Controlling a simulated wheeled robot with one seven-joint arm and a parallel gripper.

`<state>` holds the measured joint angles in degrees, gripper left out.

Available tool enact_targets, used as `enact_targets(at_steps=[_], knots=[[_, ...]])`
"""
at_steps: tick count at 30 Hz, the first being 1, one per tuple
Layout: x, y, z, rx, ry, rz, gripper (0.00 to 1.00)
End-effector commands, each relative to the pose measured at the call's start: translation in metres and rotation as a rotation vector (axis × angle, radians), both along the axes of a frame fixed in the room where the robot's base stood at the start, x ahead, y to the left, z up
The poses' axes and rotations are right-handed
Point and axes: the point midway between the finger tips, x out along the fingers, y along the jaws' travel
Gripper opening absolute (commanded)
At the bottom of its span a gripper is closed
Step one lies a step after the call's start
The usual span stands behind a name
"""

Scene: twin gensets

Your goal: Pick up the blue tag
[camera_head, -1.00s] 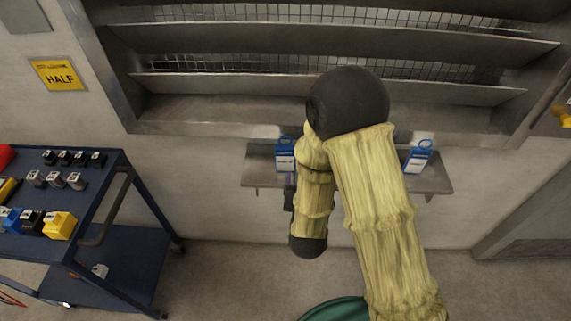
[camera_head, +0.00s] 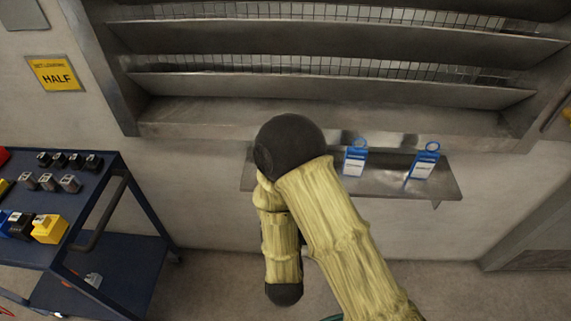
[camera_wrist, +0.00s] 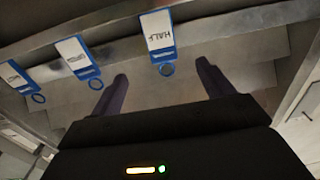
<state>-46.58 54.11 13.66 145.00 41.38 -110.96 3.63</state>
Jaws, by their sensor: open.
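Three blue tags with white faces and ring tops show in the wrist view. The one reading HALF (camera_wrist: 158,34) is nearest my gripper (camera_wrist: 162,71), its ring pointing towards the gap between the fingers. The other two are a middle tag (camera_wrist: 77,57) and a far-left tag (camera_wrist: 18,76). My gripper is open, and nothing is held in it. I cannot tell how far the ring is from the fingers. The head view shows two tags on the shelf, one tag (camera_head: 355,158) and another (camera_head: 424,161) to its right. My arm hides the shelf's left part and the gripper there.
The narrow metal shelf (camera_head: 390,188) is on the wall below a louvred grille (camera_head: 330,90). A blue cart (camera_head: 115,275) with several small blocks stands at the left. A yellow HALF sign (camera_head: 57,75) is on the wall. Floor shows between cart and shelf.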

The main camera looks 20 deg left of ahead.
Motion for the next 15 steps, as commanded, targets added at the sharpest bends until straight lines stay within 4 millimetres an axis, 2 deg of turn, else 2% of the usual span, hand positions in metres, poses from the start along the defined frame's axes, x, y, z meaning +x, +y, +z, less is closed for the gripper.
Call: enact_targets(at_steps=[1,15], knots=[[0.002,0.0,-0.005,0.003,-0.002,-0.002,0.8],[0.014,0.006,-0.005,0.002,-0.003,0.005,0.8]])
